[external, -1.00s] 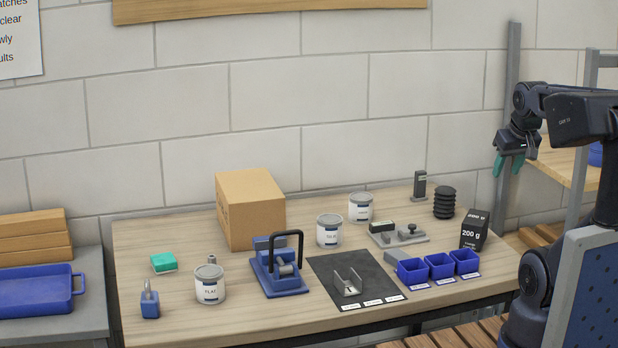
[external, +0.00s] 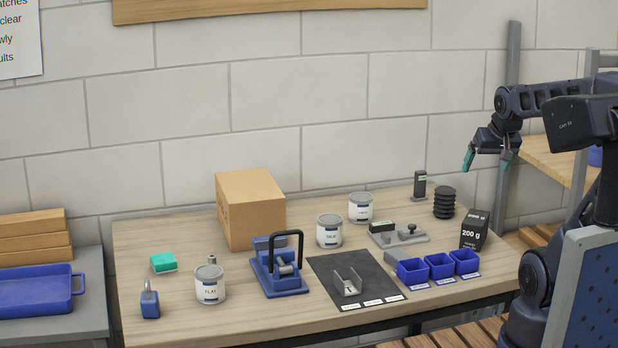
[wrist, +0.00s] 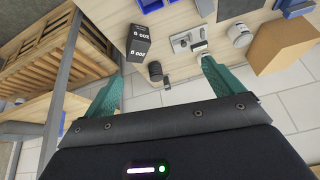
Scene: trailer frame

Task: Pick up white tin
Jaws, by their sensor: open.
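Three white tins with grey lids stand upright on the wooden bench: one labelled FLAT (external: 210,284) at the front left, one that seems to read SILK (external: 329,231) in the middle, and one (external: 360,208) behind it to the right, its label too small to read. The wrist view, which looks upside down, shows one white tin (wrist: 239,35) beside the box and another partly behind a finger. My gripper (external: 487,162) is open and empty, with green fingers, above and beyond the bench's right end, well away from every tin. It also shows in the wrist view (wrist: 163,72).
A cardboard box (external: 250,210), blue press (external: 278,272) and dark mat (external: 340,270) share the bench. Blue bins (external: 440,267), a black 200 g block (external: 474,231) and a black ribbed cylinder (external: 444,203) stand at the right. A grey post (external: 513,60) rises behind my gripper.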

